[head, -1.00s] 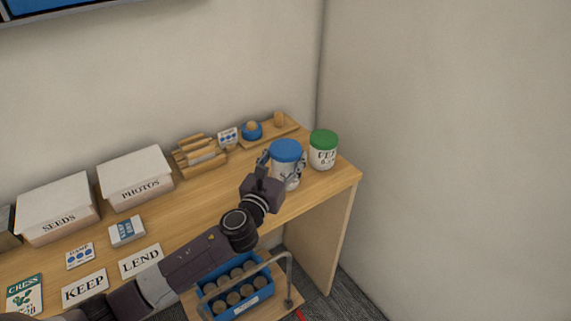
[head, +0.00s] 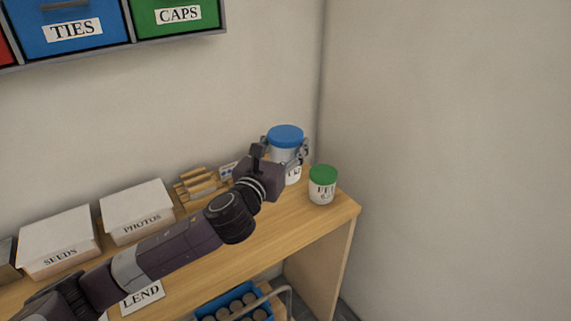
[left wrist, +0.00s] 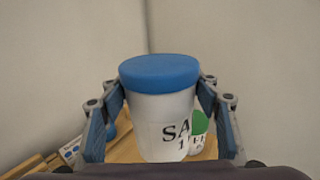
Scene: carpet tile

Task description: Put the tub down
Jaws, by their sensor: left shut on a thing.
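The tub is white with a blue lid (head: 285,134) and a partly readable label. My left gripper (head: 285,150) is shut around its sides and holds it upright over the right end of the wooden desk. In the left wrist view the tub (left wrist: 160,110) stands between the two fingers, its label starting "SA". My right gripper is not in view.
A white tub with a green lid (head: 322,186) stands on the desk (head: 262,232) near its right end. A wooden rack (head: 198,184) and the PHOTOS box (head: 137,212) are to the left. A grey wall rises behind. Some desk shows bare in front.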

